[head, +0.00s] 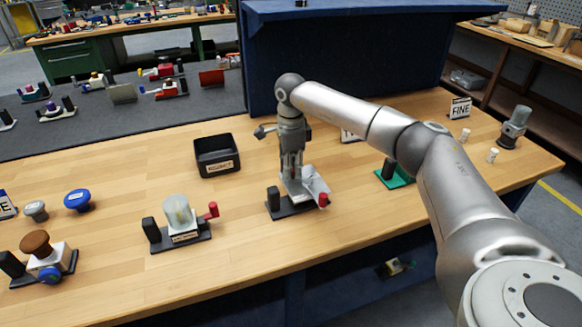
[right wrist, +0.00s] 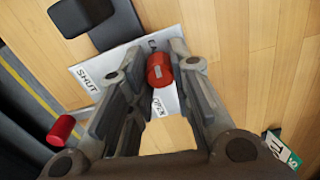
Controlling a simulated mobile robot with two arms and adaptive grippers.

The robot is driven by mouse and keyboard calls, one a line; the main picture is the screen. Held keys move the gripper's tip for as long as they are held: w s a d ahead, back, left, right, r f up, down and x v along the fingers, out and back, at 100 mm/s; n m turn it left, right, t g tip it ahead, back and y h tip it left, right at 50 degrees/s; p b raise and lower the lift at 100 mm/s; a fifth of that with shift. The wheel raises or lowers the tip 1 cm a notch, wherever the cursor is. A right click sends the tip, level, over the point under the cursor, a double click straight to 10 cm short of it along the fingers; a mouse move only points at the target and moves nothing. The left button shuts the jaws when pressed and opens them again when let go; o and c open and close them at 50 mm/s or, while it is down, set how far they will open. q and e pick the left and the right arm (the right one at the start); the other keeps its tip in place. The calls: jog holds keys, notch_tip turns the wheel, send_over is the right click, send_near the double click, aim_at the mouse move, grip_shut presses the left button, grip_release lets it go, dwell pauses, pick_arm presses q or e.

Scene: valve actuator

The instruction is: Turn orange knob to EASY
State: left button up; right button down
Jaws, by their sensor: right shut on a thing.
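An orange-red knob (right wrist: 159,70) stands on a white plate (right wrist: 92,82) in the right wrist view, between the fingers of my right gripper. In the head view my right gripper (head: 291,177) points down over this fixture and hides the knob. The gripper is shut on the knob, though in the wrist view the knob sits nearer one finger. A second, red knob (head: 323,200) is at the fixture's side and also shows in the wrist view (right wrist: 61,129). My left gripper is out of view.
A valve fixture with a red handle (head: 211,211) stands to the left. A black bin (head: 216,168) is behind it. A green-based fixture (head: 401,180) is to the right, near my arm. A dark blue panel (head: 345,60) rises behind. Bare wood lies between the fixtures.

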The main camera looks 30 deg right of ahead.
jog(key=c, duration=1.5)
grip_release()
notch_tip(320, 180, up, 12)
jog(key=shift+r, duration=0.1)
